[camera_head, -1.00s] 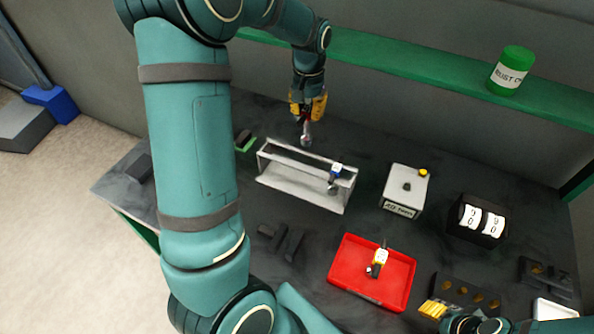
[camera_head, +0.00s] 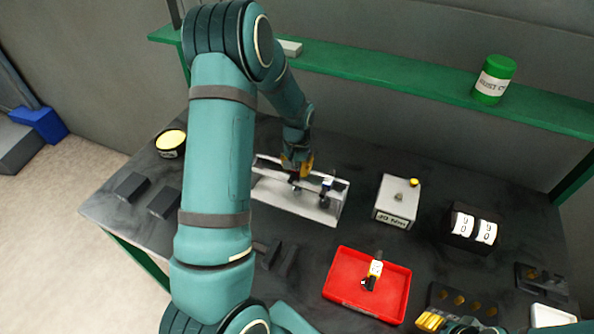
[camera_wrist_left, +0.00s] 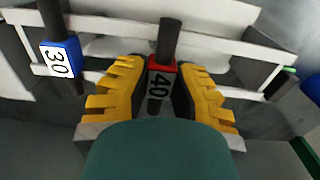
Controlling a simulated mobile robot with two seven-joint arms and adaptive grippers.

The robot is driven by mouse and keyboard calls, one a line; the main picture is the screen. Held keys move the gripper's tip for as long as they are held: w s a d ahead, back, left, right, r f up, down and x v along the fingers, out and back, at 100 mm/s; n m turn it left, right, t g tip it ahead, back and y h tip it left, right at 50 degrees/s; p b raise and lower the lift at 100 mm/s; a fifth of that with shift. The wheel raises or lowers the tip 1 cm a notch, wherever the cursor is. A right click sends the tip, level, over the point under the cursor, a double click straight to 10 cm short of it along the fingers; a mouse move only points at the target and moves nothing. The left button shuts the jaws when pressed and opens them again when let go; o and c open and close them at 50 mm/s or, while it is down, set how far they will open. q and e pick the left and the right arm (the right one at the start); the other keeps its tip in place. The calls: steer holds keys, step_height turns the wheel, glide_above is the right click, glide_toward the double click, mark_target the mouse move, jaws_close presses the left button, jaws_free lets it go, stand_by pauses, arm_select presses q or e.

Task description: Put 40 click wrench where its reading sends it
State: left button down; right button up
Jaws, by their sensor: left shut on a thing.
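The 40 click wrench (camera_wrist_left: 160,78) has a red collar and a dark handle. My left gripper (camera_head: 298,172) is shut on it, with yellow fingers on both sides in the left wrist view (camera_wrist_left: 160,88). It is at the back rail of the light grey rack (camera_head: 275,201). Whether the wrench rests in the rack is unclear. The blue-collared 30 wrench (camera_wrist_left: 60,60) stands in the rack to the right in the head view (camera_head: 326,184). My right gripper (camera_head: 430,320) shows partly at the bottom right; its opening is unclear.
A red tray (camera_head: 345,298) holds a yellow-collared wrench (camera_head: 375,268). A grey tester box (camera_head: 395,212) and a black box with two number dials (camera_head: 463,224) stand to the right. A green jar (camera_head: 494,80) is on the shelf. Dark blocks (camera_head: 132,186) lie left.

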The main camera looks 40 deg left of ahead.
arm_select(q)
steer(key=shift+f, duration=0.65)
steer(key=shift+f, duration=0.1)
steer(key=c, duration=1)
jaws_free()
steer(key=shift+f, duration=0.1)
steer(key=shift+o, duration=0.2)
step_height(320, 180, up, 12)
steer(key=shift+r, duration=0.25)
